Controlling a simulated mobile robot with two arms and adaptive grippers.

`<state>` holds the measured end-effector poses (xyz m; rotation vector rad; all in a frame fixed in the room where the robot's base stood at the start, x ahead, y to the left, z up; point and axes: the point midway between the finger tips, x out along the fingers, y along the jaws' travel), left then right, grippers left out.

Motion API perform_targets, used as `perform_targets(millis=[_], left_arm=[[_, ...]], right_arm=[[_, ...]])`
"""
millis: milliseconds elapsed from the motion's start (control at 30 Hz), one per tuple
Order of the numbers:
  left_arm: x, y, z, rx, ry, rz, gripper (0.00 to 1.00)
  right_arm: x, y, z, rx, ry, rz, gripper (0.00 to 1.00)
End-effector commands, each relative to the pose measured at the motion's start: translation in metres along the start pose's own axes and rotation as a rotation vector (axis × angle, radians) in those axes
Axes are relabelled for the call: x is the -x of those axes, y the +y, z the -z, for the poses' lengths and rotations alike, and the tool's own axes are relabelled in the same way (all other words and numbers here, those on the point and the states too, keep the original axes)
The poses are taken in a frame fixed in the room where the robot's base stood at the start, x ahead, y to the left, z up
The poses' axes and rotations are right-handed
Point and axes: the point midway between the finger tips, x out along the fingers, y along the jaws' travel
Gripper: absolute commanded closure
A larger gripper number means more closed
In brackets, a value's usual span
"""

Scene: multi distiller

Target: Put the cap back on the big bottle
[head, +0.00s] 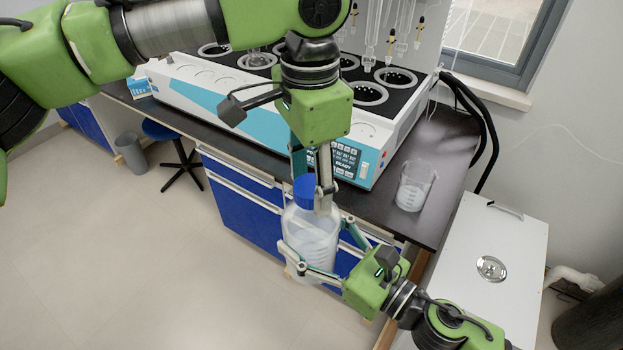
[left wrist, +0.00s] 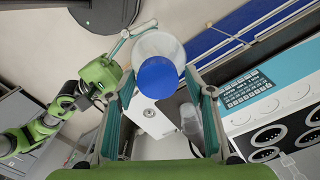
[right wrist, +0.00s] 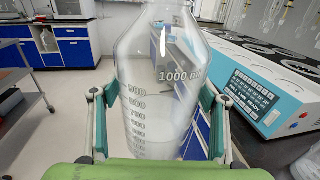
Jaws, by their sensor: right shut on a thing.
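The big clear bottle (head: 309,243) is upright, held in the air in front of the bench, with clear liquid low inside. My right gripper (head: 317,246) is shut around its body; the right wrist view shows a finger on each side of the bottle (right wrist: 160,95). The blue cap (head: 304,187) sits at the bottle's mouth; whether it is threaded on cannot be told. My left gripper (head: 312,182) points down from above, its fingers on either side of the cap. In the left wrist view the fingers stand apart, with gaps beside the cap (left wrist: 157,78).
The distiller (head: 375,160) with its heating wells stands on the dark bench behind the grippers. A glass beaker (head: 414,187) stands near the bench's right end. A white cabinet (head: 490,250) is at the right. Open floor lies at the left.

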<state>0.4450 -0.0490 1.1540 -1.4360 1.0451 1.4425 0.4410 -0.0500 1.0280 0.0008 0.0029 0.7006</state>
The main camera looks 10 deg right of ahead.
Motion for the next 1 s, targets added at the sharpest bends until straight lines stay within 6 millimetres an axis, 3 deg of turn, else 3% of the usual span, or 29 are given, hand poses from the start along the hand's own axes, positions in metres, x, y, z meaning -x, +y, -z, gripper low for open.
perform_targets(millis=[333,467,800,1000], left_arm=[[0.001,0.001,0.001,0.0,0.001,-0.002,0.45],[0.011,0.001,0.002,0.0,0.004,-0.002,0.45],[0.08,0.0,0.002,0.001,0.004,-0.002,0.45],[0.11,0.0,0.001,0.0,0.002,-0.003,0.45]], right_arm=[[0.0,0.0,-0.003,0.002,-0.006,-0.001,0.92],[0.0,0.0,-0.003,0.002,-0.006,-0.001,0.92],[-0.001,0.0,-0.003,0.002,-0.006,-0.001,0.92],[-0.001,0.0,-0.003,0.002,-0.006,-0.001,0.92]])
